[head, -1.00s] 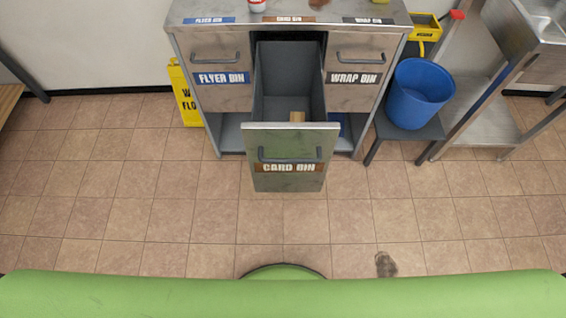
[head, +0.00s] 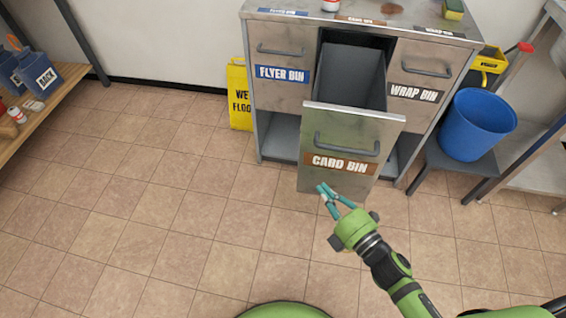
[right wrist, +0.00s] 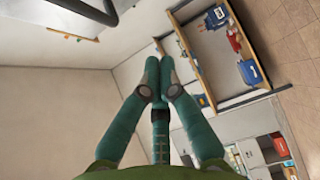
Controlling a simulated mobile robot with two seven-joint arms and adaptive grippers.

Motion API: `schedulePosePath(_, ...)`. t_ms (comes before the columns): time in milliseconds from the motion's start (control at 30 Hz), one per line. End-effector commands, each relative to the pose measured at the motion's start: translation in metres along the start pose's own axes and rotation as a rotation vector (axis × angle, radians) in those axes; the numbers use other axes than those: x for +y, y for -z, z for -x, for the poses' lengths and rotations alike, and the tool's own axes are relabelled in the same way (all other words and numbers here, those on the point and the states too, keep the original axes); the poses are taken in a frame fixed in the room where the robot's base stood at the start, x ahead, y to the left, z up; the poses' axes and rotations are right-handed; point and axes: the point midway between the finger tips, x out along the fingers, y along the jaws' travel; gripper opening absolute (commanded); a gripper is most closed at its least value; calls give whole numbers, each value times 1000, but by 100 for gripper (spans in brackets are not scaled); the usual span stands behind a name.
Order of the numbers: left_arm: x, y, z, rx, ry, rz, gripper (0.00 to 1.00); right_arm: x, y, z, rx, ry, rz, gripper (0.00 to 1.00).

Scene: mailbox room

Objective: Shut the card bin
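The card bin (head: 342,148) is a grey metal drawer with a dark bar handle (head: 346,144) and a brown label. It stands pulled out from the middle of the cabinet (head: 262,122), its inside partly visible. My right gripper (head: 327,190) is in front of the lower part of the drawer front, below the label, in the head view; whether it touches is unclear. Its teal fingers come together at the tips in the right wrist view (right wrist: 158,68), with nothing seen between them. My left gripper is not in view.
The flyer bin (head: 283,74) and wrap bin (head: 415,94) are shut on either side. A blue bucket (head: 478,124) stands on a low stand at right. A yellow floor sign (head: 239,95) is at left. The tiled floor in front is clear.

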Motion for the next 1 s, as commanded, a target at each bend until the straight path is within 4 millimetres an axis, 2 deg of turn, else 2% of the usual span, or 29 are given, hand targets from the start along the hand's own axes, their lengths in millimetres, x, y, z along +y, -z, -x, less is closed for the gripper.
schedulePosePath(100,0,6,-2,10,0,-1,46,9,4,-6,15,-23,32,0)
schedulePosePath(233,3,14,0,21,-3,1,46,11,3,-22,15,-25,31,0)
schedulePosePath(433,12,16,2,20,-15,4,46,12,3,-64,13,-24,29,0)
schedulePosePath(633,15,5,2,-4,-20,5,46,12,4,-106,13,-22,27,0)
schedulePosePath(800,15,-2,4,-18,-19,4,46,11,-15,-121,12,-19,28,0)
schedulePosePath(1000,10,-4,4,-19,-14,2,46,11,-24,-129,12,-19,26,0)
